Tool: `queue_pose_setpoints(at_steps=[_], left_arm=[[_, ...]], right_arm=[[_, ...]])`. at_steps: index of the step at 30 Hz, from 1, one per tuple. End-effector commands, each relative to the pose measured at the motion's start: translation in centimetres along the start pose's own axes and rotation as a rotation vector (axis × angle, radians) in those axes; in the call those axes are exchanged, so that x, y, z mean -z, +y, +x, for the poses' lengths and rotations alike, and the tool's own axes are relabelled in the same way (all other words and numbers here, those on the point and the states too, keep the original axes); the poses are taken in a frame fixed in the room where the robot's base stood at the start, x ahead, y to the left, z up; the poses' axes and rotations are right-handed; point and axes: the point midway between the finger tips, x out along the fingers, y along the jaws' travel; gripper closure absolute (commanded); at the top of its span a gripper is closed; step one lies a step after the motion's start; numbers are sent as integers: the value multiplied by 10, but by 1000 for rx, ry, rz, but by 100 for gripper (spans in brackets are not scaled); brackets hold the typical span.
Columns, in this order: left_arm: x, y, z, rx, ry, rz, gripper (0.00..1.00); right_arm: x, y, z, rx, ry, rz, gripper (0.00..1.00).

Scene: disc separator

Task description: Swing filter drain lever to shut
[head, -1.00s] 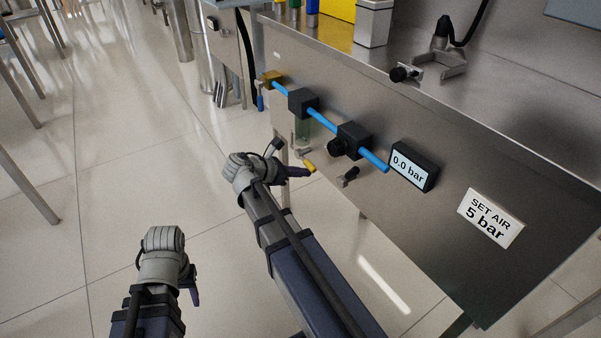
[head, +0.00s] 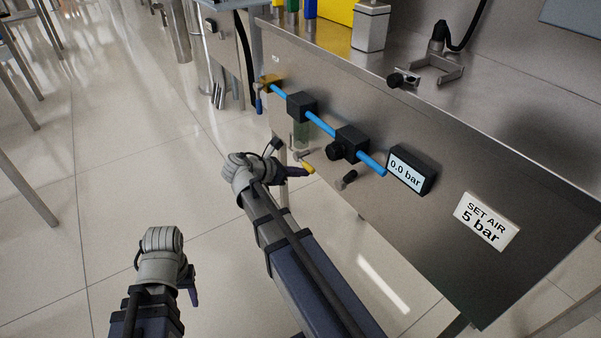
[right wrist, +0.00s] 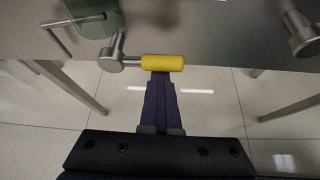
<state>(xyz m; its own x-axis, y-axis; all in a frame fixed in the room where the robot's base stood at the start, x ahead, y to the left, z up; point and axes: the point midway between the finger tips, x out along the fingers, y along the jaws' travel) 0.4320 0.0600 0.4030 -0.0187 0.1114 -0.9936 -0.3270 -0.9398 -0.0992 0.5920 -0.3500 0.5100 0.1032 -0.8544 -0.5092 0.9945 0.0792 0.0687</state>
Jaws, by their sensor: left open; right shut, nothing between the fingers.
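The filter drain lever has a yellow handle (head: 307,167) and a metal pivot below the green filter bowl (head: 301,135). In the right wrist view the yellow handle (right wrist: 163,63) lies level, pointing right from its metal pivot (right wrist: 113,55). My right gripper (head: 303,171) is shut and empty. In the right wrist view its fingers (right wrist: 162,80) come up to the handle's lower edge near the middle; I cannot tell whether they touch. My left gripper (head: 193,294) is open and empty, low at the left, far from the lever.
The steel panel (head: 400,215) carries a blue air line (head: 322,124), a black regulator (head: 349,143), a gauge reading 0.0 bar (head: 410,170) and a sign reading SET AIR 5 bar (head: 486,221).

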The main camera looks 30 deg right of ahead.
Motion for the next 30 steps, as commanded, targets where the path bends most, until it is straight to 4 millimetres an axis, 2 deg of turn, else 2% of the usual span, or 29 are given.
queue_pose_setpoints(at_steps=[12, 15, 24, 30], left_arm=[[3, 4, 45, 0, 3, 0, 50], [2, 2, 25, 0, 2, 0, 50], [0, 0, 0, 0, 0, 0, 50], [-1, -1, -10, 0, 0, 1, 50]], right_arm=[[41, -3, 20, 2, 3, 0, 100], [32, -1, -3, -1, 4, -2, 100], [32, 1, -53, 0, 5, -3, 100], [34, 2, -76, 1, 5, -1, 100]])
